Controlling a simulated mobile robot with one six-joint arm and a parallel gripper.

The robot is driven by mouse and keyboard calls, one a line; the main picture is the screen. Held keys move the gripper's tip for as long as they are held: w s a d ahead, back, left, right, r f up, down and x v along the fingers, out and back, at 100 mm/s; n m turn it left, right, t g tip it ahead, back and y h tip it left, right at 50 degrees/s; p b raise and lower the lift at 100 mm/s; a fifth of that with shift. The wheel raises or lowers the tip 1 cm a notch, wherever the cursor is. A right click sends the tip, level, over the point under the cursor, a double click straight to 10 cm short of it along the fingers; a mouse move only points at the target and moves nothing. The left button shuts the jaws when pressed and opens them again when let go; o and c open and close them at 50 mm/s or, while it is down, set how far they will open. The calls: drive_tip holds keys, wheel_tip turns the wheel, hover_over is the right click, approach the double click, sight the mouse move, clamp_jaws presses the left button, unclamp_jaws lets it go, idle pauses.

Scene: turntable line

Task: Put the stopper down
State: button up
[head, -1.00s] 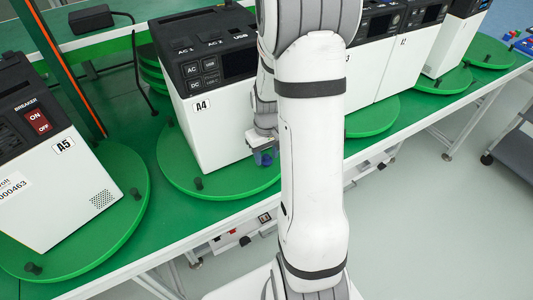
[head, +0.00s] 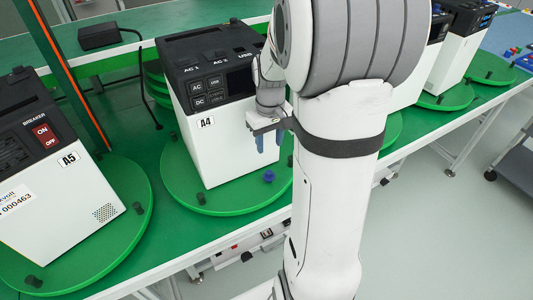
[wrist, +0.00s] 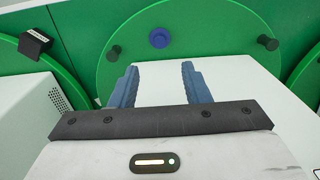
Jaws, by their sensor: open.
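The blue stopper (head: 269,176) sits on the green turntable (head: 228,202) that bears unit A4 (head: 223,141), near its front right edge. The stopper also shows in the wrist view (wrist: 159,38), on the disc beyond the fingertips. My gripper (head: 267,143) is above the stopper and apart from it, beside the front face of A4. In the wrist view my gripper (wrist: 160,68) has its two blue fingers well apart, with nothing between them.
Black pegs (head: 200,197) stand on the same turntable, at either side of the stopper in the wrist view. Unit A5 (head: 63,196) stands on its own turntable at left. A black adapter (head: 99,36) lies on the rear surface. More units stand at right, partly hidden by my arm.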

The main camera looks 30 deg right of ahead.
drive_tip(key=s+a+r+t, duration=0.1)
drive_tip(key=s+a+r, duration=0.2)
drive_tip(key=s+a, duration=0.3)
drive_tip(key=s+a+r+t, duration=0.1)
drive_tip(key=s+a+r, duration=0.2)
drive_tip(key=s+a, duration=0.3)
drive_tip(key=shift+s+r+t, duration=0.3)
drive_tip(key=shift+s+r, duration=0.1)
drive_tip(key=shift+s, duration=0.7)
drive_tip(key=shift+a, duration=0.1)
drive_tip(key=shift+c, duration=0.7)
